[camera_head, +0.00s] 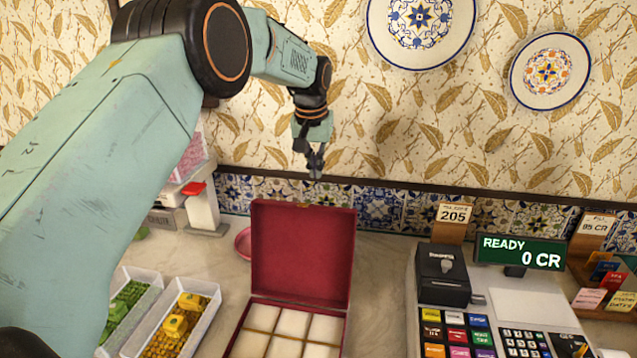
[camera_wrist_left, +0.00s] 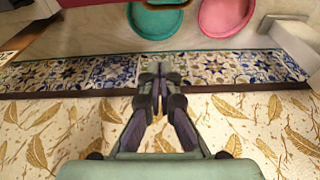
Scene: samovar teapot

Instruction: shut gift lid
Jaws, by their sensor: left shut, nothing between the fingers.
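The red gift box stands open on the counter in the head view. Its lid (camera_head: 303,252) is raised upright at the back, with the red inner face toward me. The box's lower part (camera_head: 237,338) holds several pale squares split by gold dividers. My left gripper (camera_head: 316,172) is shut and empty. It hangs above and behind the lid's top edge, near the wall, apart from the lid. In the left wrist view its closed fingertips (camera_wrist_left: 159,68) show against the wall's tile band. A strip of red at that view's top edge may be the lid. My right gripper is not in view.
A cash register (camera_head: 470,325) with a READY display (camera_head: 521,251) stands right of the box. Two white trays (camera_head: 204,335) of green and yellow items stand left. A pink dish (camera_head: 244,243) and, in the wrist view, a teal dish (camera_wrist_left: 157,19) lie near the wall.

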